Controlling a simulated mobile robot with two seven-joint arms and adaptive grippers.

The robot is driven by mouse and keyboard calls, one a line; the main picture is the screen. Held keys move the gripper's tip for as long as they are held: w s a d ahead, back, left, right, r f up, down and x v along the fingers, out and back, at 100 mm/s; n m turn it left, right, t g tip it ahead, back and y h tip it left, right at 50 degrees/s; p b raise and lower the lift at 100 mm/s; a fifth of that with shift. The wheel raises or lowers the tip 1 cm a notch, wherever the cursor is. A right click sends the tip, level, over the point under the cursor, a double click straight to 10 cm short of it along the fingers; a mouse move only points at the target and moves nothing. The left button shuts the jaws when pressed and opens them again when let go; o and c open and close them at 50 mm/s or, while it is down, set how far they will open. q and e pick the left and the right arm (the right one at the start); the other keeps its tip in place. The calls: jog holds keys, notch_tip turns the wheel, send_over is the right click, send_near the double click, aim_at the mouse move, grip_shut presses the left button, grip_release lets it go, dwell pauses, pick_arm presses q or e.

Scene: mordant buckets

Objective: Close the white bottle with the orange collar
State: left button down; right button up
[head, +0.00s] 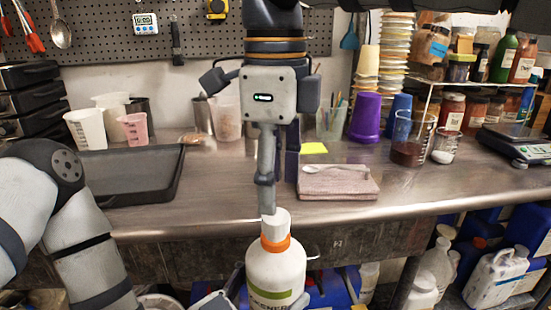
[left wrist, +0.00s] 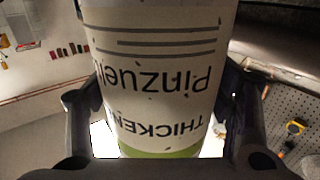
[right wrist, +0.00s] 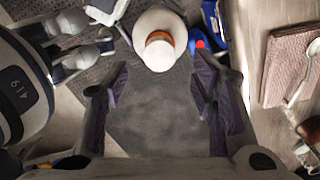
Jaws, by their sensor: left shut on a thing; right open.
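The white bottle with the orange collar (head: 275,272) is upright in front of the table edge, with a white top piece (head: 275,222) above its collar. Whether that piece is seated tight I cannot tell. The bottle's labelled side fills the left wrist view (left wrist: 160,45), and its top shows in the right wrist view (right wrist: 158,50). My left gripper (left wrist: 165,95) is shut around the bottle's body; in the head view it is mostly cut off. My right gripper (head: 272,198) points down, open and empty, by the bottle's top. In its wrist view the bottle is beyond the fingertips.
The metal table (head: 420,185) carries a black tray (head: 125,178), a folded cloth (head: 337,185) with a white spoon, cups, a purple cup (head: 365,118), a beaker (head: 411,140) and a scale (head: 515,145). Several jugs stand below at right. Bare tabletop lies right of the cloth.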

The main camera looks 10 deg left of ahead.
aim_at(276, 215)
notch_tip(276, 215, down, 5)
jog(key=shift+f, duration=0.2)
grip_shut()
dwell(0.3)
jog(key=shift+o, duration=0.3)
grip_release()
jog(key=shift+r, duration=0.1)
